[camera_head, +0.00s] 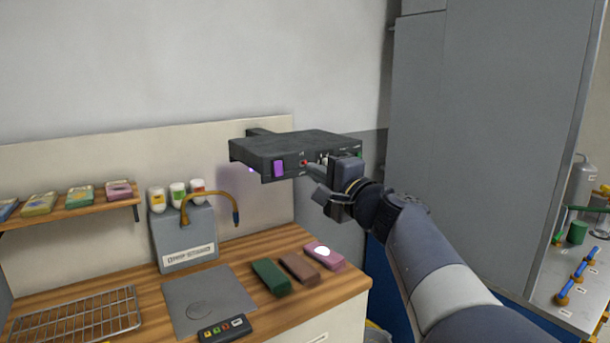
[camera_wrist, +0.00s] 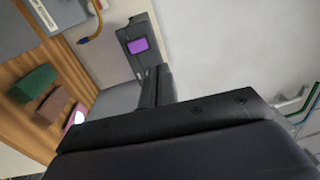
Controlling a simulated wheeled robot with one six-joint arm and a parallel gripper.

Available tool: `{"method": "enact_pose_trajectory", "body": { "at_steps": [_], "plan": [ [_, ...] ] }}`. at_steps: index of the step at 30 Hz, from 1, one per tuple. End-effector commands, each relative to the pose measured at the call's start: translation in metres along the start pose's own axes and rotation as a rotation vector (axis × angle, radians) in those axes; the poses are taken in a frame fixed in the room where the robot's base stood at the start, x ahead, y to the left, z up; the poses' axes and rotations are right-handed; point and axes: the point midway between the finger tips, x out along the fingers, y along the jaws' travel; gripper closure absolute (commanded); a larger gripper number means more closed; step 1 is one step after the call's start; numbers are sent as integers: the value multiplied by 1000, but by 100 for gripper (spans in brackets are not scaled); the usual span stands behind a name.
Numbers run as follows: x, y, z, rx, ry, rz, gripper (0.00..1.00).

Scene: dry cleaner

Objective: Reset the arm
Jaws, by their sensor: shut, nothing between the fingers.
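My arm reaches in from the lower right in the head view. My gripper (camera_head: 314,172) is shut and empty, with its fingers at the front face of a black box (camera_head: 290,143) mounted on the wall. I cannot tell whether the fingertips touch the box. The box front has a purple switch (camera_head: 279,168), a small red button (camera_head: 303,162) and a green part at its right end; my gripper hides some of that face. In the wrist view the shut fingers (camera_wrist: 157,85) point toward the box, and the purple switch (camera_wrist: 138,46) shows beyond them.
Below is a wooden counter (camera_head: 255,245) with a green block (camera_head: 270,276), a brown block (camera_head: 298,267), a pink block (camera_head: 325,257), a grey dispenser (camera_head: 186,238) and a wire rack (camera_head: 80,317). A tall grey cabinet (camera_head: 480,140) stands right, behind my arm. The wall above the box is clear.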

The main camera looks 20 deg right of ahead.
Motion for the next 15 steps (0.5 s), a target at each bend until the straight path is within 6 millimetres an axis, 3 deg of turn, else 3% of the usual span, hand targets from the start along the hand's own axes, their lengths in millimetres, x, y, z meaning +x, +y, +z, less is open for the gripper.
{"method": "enact_pose_trajectory", "body": {
  "at_steps": [5,15],
  "plan": [
    [-13,-3,0,-1,1,-1,100],
    [-15,-3,0,0,-1,1,100]
  ]
}}
